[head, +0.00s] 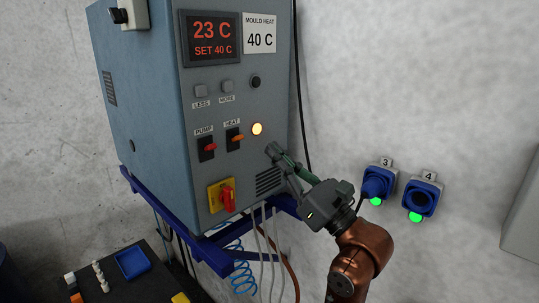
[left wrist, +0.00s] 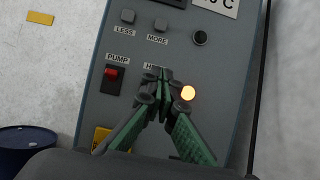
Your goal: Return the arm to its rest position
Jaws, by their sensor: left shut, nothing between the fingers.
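My left gripper (head: 273,152) is shut and empty, in front of the lower right part of the heater unit's panel (head: 232,160). In the left wrist view its closed fingertips (left wrist: 158,76) cover the heat switch. In the head view the heat switch (head: 235,138) shows orange, and the lamp (head: 257,128) beside it glows. The pump switch (head: 207,148) is red. The display (head: 211,37) reads 23 C, set 40 C. I cannot tell whether the fingertips touch the panel. My right gripper is not in view.
The unit stands on a blue frame (head: 207,250), with hoses hanging below. Two blue sockets, 3 (head: 377,184) and 4 (head: 422,197), are on the wall at right with green lights. A dark table (head: 150,290) is at lower left. A blue drum (left wrist: 22,150) stands at left.

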